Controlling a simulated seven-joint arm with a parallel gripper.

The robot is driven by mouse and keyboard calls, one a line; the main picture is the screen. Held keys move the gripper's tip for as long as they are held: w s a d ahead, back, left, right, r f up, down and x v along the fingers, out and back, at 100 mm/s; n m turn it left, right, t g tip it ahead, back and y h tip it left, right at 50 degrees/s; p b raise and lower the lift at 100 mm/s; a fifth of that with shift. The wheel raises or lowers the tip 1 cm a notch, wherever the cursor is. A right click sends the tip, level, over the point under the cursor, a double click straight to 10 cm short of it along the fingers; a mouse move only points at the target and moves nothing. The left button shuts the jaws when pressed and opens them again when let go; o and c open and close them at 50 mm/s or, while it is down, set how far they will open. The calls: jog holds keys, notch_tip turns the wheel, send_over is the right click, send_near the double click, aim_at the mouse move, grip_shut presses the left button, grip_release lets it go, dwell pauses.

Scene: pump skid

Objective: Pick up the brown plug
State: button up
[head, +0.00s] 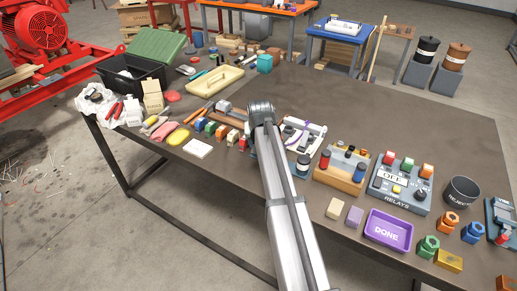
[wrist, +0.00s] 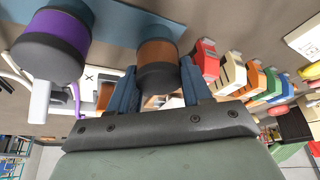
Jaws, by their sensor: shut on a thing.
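In the wrist view the brown plug (wrist: 157,52), an orange-brown cylinder with a dark grey end, sits between the two blue fingers of my gripper (wrist: 158,84). The gripper is shut on it, one finger on each side. A blue strip (wrist: 120,18) shows behind the plug; I cannot tell whether the two touch. In the head view my arm hides the fingers and the brown plug.
In the head view a white holder with a purple cable (head: 308,130) is right of my arm. A wooden block with plugs (head: 340,172), a grey relay box (head: 400,190) and a purple DONE tray (head: 389,231) lie further right. Several coloured blocks (head: 221,131) are left of my arm.

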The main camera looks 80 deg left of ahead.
jog(key=shift+r, duration=0.1)
notch_tip(320, 180, up, 10)
jog(key=shift+f, duration=0.1)
dwell(0.5)
jog(key=shift+w, duration=0.1)
jog(key=w+a+n, duration=0.2)
jog(key=w+a, duration=0.2)
jog(key=w, duration=0.3)
jog(key=w+a+n+g, duration=0.1)
jog(key=w+a, duration=0.3)
jog(key=w, duration=0.4)
jog(key=shift+a+f+n+g, duration=0.2)
jog(key=shift+a+n+g, duration=0.15)
jog(key=shift+n, duration=0.25)
jog(key=shift+f, duration=0.2)
